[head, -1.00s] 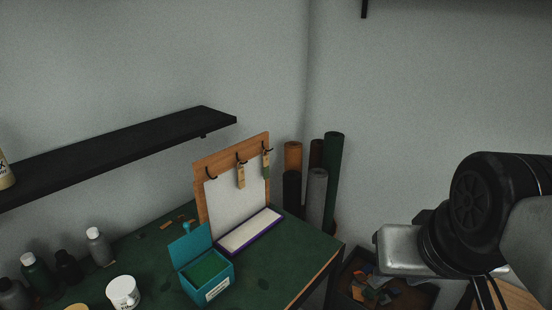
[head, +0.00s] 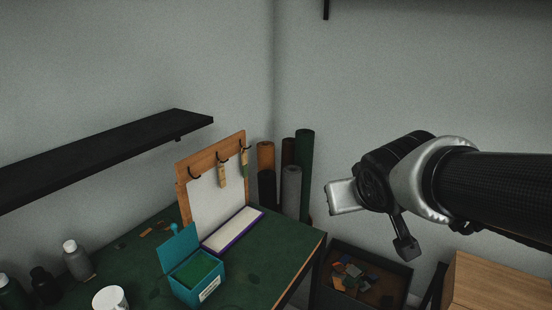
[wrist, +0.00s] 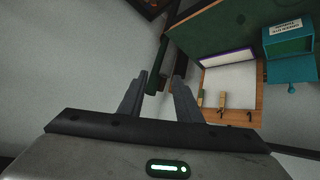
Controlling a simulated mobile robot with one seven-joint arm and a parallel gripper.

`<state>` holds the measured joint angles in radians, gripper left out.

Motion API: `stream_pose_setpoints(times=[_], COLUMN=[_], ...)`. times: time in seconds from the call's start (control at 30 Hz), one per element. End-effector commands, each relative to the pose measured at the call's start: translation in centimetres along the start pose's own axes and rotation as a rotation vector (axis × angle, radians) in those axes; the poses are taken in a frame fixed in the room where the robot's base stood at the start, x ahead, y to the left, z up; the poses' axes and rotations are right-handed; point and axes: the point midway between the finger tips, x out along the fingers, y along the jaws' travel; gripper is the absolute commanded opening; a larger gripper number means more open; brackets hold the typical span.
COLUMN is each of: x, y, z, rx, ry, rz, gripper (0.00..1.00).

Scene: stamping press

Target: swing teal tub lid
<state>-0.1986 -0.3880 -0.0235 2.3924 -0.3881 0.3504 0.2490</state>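The teal tub (head: 198,282) stands on the green tabletop, with its lid (head: 179,248) raised and tilted back. Its inside looks green, and a pale label is on its front. In the wrist view the tub (wrist: 290,68) is at the upper right, with its lid (wrist: 291,74) beside the opening. My gripper (wrist: 164,82) shows in the wrist view with its two fingers apart and nothing between them. It is well away from the tub.
A wooden board with hooks and tags (head: 212,160) stands behind the tub, beside a white pad with a purple edge (head: 234,230). Bottles (head: 76,260) and a white jar (head: 110,298) are at the left. A black shelf (head: 110,155) overhangs. Rolls (head: 304,170) stand in the corner.

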Motion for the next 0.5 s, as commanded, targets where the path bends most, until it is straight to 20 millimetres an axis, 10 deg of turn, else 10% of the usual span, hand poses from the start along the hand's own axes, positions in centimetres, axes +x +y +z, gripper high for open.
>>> stream_pose_setpoints(times=[0.23, 0.5], x=[7.9, 10.1], y=[-12.9, -28.4], z=[-5.7, -3.9], rx=[-0.22, -0.372], ry=[0.236, 0.342], rz=[-0.264, -0.663], gripper=[0.31, 0.31])
